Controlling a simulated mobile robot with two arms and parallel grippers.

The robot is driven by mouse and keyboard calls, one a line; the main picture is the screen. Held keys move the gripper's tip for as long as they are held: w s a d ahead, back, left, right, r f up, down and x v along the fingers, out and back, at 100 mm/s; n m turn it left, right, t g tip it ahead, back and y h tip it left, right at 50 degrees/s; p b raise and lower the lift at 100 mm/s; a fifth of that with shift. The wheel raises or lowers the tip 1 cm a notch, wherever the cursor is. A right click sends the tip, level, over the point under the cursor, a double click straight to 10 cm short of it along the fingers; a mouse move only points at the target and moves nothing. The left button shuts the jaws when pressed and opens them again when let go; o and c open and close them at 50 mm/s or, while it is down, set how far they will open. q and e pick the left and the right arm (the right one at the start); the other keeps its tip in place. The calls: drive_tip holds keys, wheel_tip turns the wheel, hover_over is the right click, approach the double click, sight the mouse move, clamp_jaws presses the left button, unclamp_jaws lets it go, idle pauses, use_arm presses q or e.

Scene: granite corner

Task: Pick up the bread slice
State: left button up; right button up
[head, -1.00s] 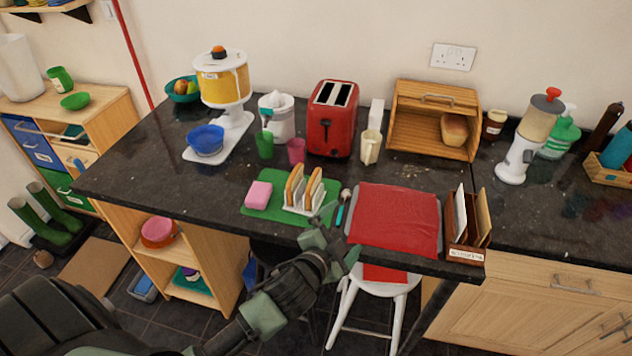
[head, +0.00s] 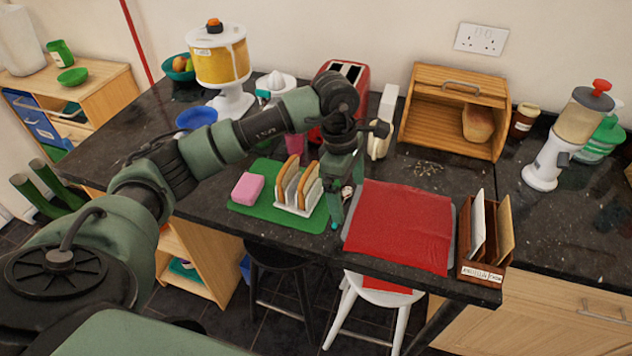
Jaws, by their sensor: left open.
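Bread slices (head: 288,171) stand upright in a white toast rack (head: 292,206) on a green mat (head: 262,222). A second slice (head: 308,182) stands to the right of the first. My left gripper (head: 338,212) points down just right of the rack, between it and the red cloth. It is open and holds nothing that I can see. Its fingers partly hide a spoon beside the mat. My right gripper is out of view.
A pink block (head: 247,188) lies left of the rack. A red cloth (head: 400,226) and a wooden letter holder (head: 491,270) are to the right. The red toaster (head: 345,70), partly behind my arm, and bread bin (head: 458,90) stand behind.

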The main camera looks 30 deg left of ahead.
sight(311, 171)
use_arm(q)
drive_tip(key=a+y, duration=0.1)
drive_tip(key=a, duration=0.2)
drive_tip(key=a+r+y, duration=0.1)
drive_tip(key=a, duration=0.2)
drive_tip(key=w+a+r+y, duration=0.1)
drive_tip(key=a, duration=0.2)
drive_tip(key=shift+a+r+y, duration=0.2)
drive_tip(key=shift+a+y, duration=0.15)
drive_tip(key=shift+y, duration=0.05)
drive_tip(key=shift+g, duration=0.3)
drive_tip(key=f+p, duration=0.1)
drive_tip(key=f, duration=0.1)
drive_tip(key=f+p, duration=0.1)
drive_tip(key=f, duration=0.1)
drive_tip(key=a+f+p, duration=0.1)
drive_tip(key=f, duration=0.1)
drive_tip(key=shift+s+a+f, duration=0.1)
drive_tip(key=shift+s+f, duration=0.05)
drive_tip(key=shift+f, duration=0.15)
drive_tip(key=shift+a+f, duration=0.1)
drive_tip(key=shift+f, duration=0.45)
drive_tip(key=c, duration=1.1)
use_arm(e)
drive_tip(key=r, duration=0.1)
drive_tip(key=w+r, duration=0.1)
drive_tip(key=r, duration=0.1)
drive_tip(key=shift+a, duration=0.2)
